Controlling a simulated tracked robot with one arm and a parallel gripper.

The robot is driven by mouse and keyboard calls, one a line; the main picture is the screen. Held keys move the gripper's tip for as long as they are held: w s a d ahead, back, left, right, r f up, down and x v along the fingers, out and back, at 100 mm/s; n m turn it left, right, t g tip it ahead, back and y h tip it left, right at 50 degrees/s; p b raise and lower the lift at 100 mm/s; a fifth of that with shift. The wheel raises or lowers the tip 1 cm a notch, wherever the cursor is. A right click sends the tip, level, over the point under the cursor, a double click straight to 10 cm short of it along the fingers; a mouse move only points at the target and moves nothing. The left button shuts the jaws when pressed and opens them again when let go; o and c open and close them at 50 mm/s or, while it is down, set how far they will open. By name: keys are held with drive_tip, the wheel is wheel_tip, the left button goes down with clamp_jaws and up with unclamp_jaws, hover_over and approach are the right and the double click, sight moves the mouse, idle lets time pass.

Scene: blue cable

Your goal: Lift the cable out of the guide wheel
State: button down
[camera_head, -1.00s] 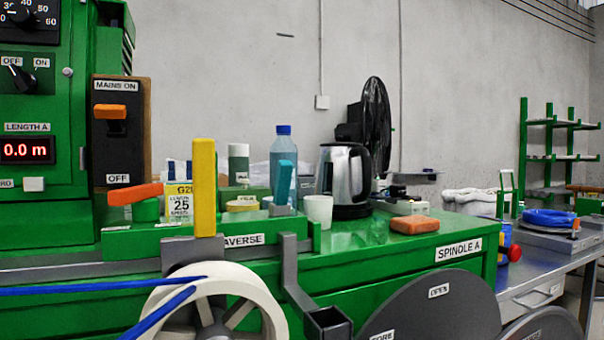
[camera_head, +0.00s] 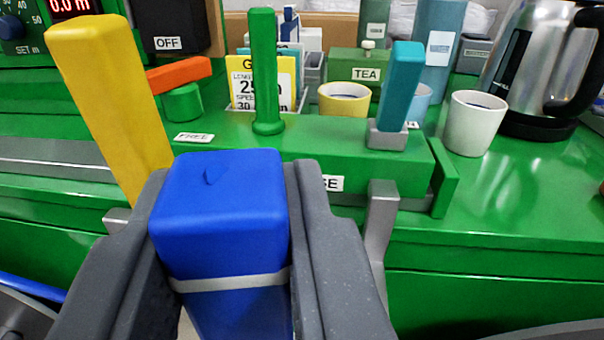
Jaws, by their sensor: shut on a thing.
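My gripper (camera_head: 222,230) is shut on a blue square-section block (camera_head: 220,180) with a pale band around it. The block stands roughly upright between the two grey fingers and hides what lies behind and below it. A short stretch of the blue cable (camera_head: 35,287) shows at the lower left edge, apart from the block in this view. I cannot tell whether the block is joined to the cable. The guide wheel cannot be made out clearly; my gripper and the lower frame edge hide that area.
A yellow upright post (camera_head: 118,105) stands just left of my gripper. Behind are a green peg (camera_head: 264,75), a teal lever (camera_head: 401,85) and an orange handle (camera_head: 180,74). A white cup (camera_head: 474,125) and a kettle (camera_head: 540,65) stand right.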

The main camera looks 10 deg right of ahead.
drive_tip(key=shift+w+a+b, duration=0.25)
drive_tip(key=shift+a+b, duration=0.6)
drive_tip(key=shift+a, duration=0.15)
drive_tip(key=shift+w+a+b, duration=0.25)
drive_tip(key=shift+a+b, duration=0.55)
drive_tip(key=shift+a, duration=0.2)
drive_tip(key=shift+w+a+b, duration=0.25)
drive_tip(key=shift+a+b, duration=0.6)
drive_tip(key=shift+a, duration=0.15)
drive_tip(key=w+a+b, duration=0.1)
drive_tip(key=a+b, duration=0.1)
drive_tip(key=a, duration=0.4)
drive_tip(key=shift+w+a+b, duration=0.25)
drive_tip(key=shift+w+b, duration=0.15)
drive_tip(key=shift+a, duration=0.1)
drive_tip(key=s+a+f+b, duration=0.1)
drive_tip(key=s+a+b, duration=0.1)
drive_tip(key=s+a, duration=0.2)
drive_tip(key=shift+s+a+b, duration=0.15)
drive_tip(key=shift+s+b, duration=0.1)
drive_tip(key=shift+b, duration=0.05)
